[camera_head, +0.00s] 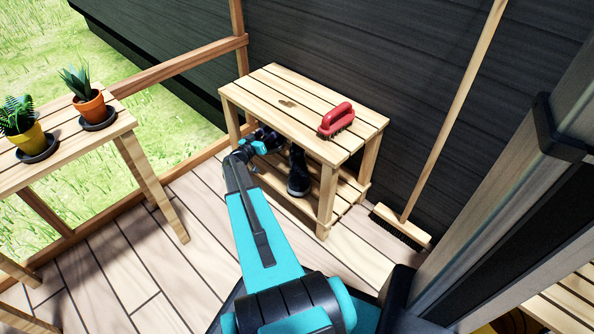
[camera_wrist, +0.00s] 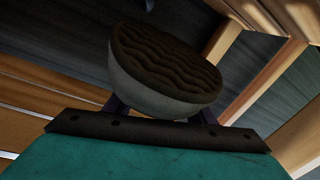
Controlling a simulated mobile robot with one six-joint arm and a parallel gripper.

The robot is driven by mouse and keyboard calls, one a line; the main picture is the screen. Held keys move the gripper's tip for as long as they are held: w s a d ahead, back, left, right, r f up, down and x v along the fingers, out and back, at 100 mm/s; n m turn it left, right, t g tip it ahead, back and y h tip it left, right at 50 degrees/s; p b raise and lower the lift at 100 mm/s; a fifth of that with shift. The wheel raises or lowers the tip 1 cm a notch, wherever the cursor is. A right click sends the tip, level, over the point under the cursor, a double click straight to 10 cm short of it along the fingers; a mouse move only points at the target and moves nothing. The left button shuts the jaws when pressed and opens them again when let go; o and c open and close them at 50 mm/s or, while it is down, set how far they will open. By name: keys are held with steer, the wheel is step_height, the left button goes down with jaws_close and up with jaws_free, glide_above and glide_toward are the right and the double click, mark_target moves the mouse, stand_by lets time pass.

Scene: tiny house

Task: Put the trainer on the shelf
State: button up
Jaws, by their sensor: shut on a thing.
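The wooden slatted shelf (camera_head: 262,95) stands against the dark wall, with a top board and a lower slatted level. My gripper (camera_head: 268,139) reaches in at its left front, just below the top board. In the wrist view, my gripper is shut on the trainer (camera_wrist: 150,92), which shows a dark wavy sole and a pale grey side. The rest of the trainer is hidden in that view. In the head view, the held trainer is hard to make out. A dark shoe (camera_head: 298,172) shows at the lower level, right of my gripper; I cannot tell whether it is a separate shoe.
A red-handled brush (camera_head: 337,118) lies on the shelf's top. A broom (camera_head: 403,231) leans on the wall at right. A table (camera_head: 119,122) with two potted plants stands at left. The plank floor (camera_head: 130,265) between is clear.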

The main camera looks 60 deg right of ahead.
steer(key=b, duration=0.3)
glide_above(275, 157)
steer(key=shift+f, duration=2.45)
steer(key=shift+f+b, duration=1.1)
steer(key=shift+f, duration=1.4)
steer(key=o, duration=1.3)
steer(key=shift+f, duration=0.1)
steer(key=shift+a, duration=0.1)
